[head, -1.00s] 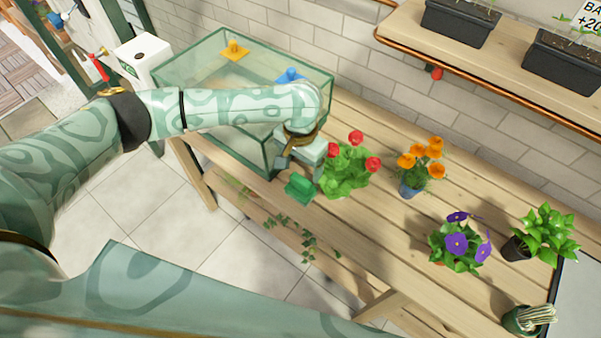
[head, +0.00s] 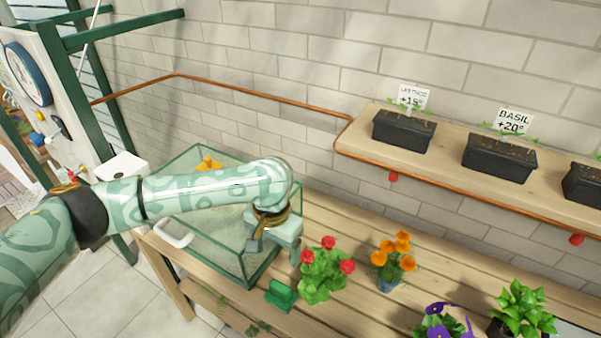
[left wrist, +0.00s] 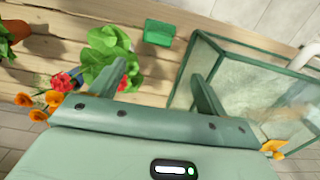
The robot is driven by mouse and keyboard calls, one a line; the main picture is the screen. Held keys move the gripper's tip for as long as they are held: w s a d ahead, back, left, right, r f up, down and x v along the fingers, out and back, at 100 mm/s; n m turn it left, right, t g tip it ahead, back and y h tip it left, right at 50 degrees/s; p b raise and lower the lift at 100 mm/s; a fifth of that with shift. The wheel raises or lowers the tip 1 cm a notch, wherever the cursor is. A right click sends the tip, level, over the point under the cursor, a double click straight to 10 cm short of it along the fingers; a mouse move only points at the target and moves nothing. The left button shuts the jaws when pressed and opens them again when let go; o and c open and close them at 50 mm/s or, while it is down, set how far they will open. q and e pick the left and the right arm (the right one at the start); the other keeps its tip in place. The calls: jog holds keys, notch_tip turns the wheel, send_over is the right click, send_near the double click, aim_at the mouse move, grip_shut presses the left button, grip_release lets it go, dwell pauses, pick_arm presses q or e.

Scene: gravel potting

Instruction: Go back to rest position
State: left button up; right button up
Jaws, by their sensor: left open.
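My left gripper (head: 275,250) hangs over the bench in the head view, beside the right end of the glass tank (head: 246,268). Its fingers are apart with nothing between them; they also show apart in the left wrist view (left wrist: 162,82). A small green object (head: 280,294) sits on the bench below the gripper, clear of it. It shows beyond the fingers in the left wrist view (left wrist: 159,32). A red-flowered plant (head: 326,272) stands just right of the gripper. My right gripper is not in view.
An orange-flowered pot (head: 393,262), a purple-flowered plant (head: 440,325) and a leafy plant (head: 522,310) stand farther right on the wooden bench. A wall shelf (head: 450,160) with dark planters is above. A yellow-orange piece (head: 208,163) shows at the tank's back.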

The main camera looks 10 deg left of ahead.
pick_arm(q)
jog(key=s+d+f+m+t+h, duration=0.3)
jog(key=s+d+m+h, duration=0.2)
jog(key=s+d, duration=0.45)
jog(key=s+a+n+t+y, duration=0.15)
jog(key=s+a+y, duration=0.35)
jog(key=a, duration=0.8)
jog(key=s+a+t+y, duration=0.3)
jog(key=s+a+y, duration=0.15)
jog(key=a, duration=0.75)
jog(key=s+d+f+g+h+b, duration=0.1)
jog(key=s+d+f+g, duration=0.15)
jog(key=f, duration=1.15)
jog(key=s+d+f+g+h+b, duration=0.1)
jog(key=s+f+h, duration=0.15)
jog(key=f, duration=1.15)
jog(key=s+f+n+g+h+b, duration=0.1)
jog(key=s+f+n+g+b, duration=0.1)
jog(key=s+f, duration=1.5)
jog(key=s+n+g, duration=0.1)
jog(key=s+n, duration=0.1)
jog(key=shift+s, duration=0.4)
